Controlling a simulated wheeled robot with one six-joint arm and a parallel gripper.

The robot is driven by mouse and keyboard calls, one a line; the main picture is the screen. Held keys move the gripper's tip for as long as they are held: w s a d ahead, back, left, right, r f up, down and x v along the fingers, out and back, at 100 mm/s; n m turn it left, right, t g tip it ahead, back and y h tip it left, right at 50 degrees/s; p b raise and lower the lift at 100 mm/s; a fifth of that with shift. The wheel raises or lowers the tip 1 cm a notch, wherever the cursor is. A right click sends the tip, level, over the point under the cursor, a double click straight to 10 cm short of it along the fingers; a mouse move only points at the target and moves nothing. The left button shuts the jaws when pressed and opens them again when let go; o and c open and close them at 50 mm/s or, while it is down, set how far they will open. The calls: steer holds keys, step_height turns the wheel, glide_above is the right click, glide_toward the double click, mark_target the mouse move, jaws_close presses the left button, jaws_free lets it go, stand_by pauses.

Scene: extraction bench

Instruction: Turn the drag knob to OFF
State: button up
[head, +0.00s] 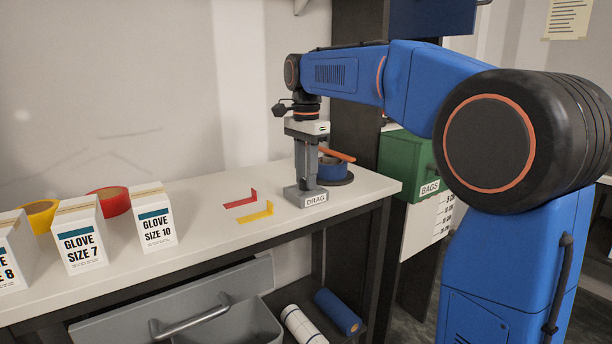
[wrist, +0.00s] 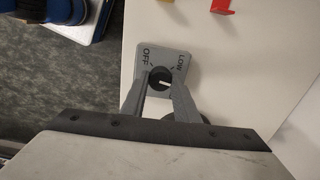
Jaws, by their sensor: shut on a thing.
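The drag control is a small grey box (head: 291,195) with a DRAG label, near the right end of the white bench. In the wrist view its grey plate (wrist: 181,54) shows OFF at upper left and LOW at upper right. The round black drag knob (wrist: 158,75) has a short white mark, roughly level in the picture and not in line with OFF. My gripper (wrist: 160,84) reaches over the plate, its two fingers shut on the knob's sides. In the head view my gripper (head: 306,180) points straight down onto the box, and the knob is hidden.
Red (head: 241,199) and yellow (head: 256,213) brackets lie left of the box. A blue tape roll (head: 333,168) sits close behind it at right. A green BAGS box (head: 406,160) is beyond the bench's right end.

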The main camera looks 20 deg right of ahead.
mark_target(305, 180)
steer(key=n, duration=2.1)
steer(key=shift+a+n, duration=0.1)
steer(key=shift+n, duration=0.3)
steer(key=n, duration=0.7)
steer(key=o, duration=1.1)
steer(key=shift+c, duration=0.2)
step_height(305, 180, up, 18)
steer(key=shift+f, duration=0.25)
